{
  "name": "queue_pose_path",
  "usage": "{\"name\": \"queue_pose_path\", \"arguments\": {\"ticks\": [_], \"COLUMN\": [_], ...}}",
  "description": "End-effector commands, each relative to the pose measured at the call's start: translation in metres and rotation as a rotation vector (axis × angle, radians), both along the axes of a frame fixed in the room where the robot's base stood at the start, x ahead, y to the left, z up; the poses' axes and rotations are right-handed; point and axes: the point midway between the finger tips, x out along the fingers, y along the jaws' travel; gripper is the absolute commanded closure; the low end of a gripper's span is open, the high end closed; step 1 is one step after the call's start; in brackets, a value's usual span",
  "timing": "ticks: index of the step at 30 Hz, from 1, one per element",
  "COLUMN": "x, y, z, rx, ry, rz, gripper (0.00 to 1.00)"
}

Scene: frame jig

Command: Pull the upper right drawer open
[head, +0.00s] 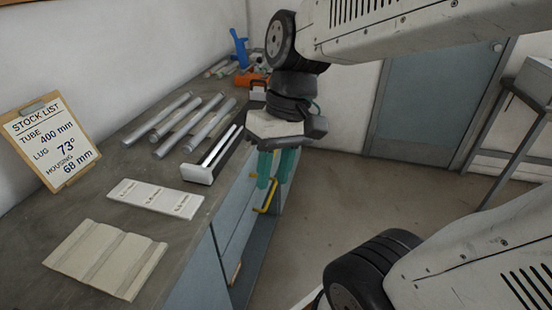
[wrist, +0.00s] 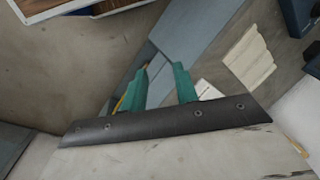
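My gripper (head: 273,182) has two teal fingers pointing down beside the front edge of the workbench in the head view. In the wrist view my gripper (wrist: 161,70) has its fingers apart with nothing between them. The bench's blue-grey drawer fronts (head: 233,222) face right, seen at a steep angle. Part of a yellow handle (wrist: 122,103) shows beside the left finger in the wrist view. The fingers hide part of the fronts, and I cannot tell which drawer each handle belongs to.
The bench top (head: 95,205) holds several metal tubes (head: 187,125), a slotted jig (head: 212,160), a white labelled plate (head: 157,198) and a grooved beige block (head: 105,258). A stock list clipboard (head: 50,143) leans at left. The floor (head: 335,195) right of the bench is clear.

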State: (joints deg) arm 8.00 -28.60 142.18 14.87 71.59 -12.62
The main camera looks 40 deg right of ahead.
Motion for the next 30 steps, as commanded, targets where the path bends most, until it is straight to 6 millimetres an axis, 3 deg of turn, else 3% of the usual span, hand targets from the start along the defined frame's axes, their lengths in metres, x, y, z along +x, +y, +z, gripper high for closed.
{"name": "queue_pose_path", "arguments": {"ticks": [5, 11, 17, 21, 27, 30], "x": [0.056, 0.125, 0.19, 0.224, 0.245, 0.246], "y": [-0.003, -0.029, -0.085, -0.14, -0.214, -0.238], "z": [-0.02, -0.05, -0.097, -0.142, -0.209, -0.232], "rx": [0.269, 0.562, 0.808, 0.932, 1.008, 1.015], "ry": [0.075, 0.04, -0.092, -0.229, -0.424, -0.491], "rz": [-0.063, -0.177, -0.35, -0.502, -0.705, -0.773], "gripper": [0.7, 0.7, 0.7, 0.7, 0.7, 0.7]}}
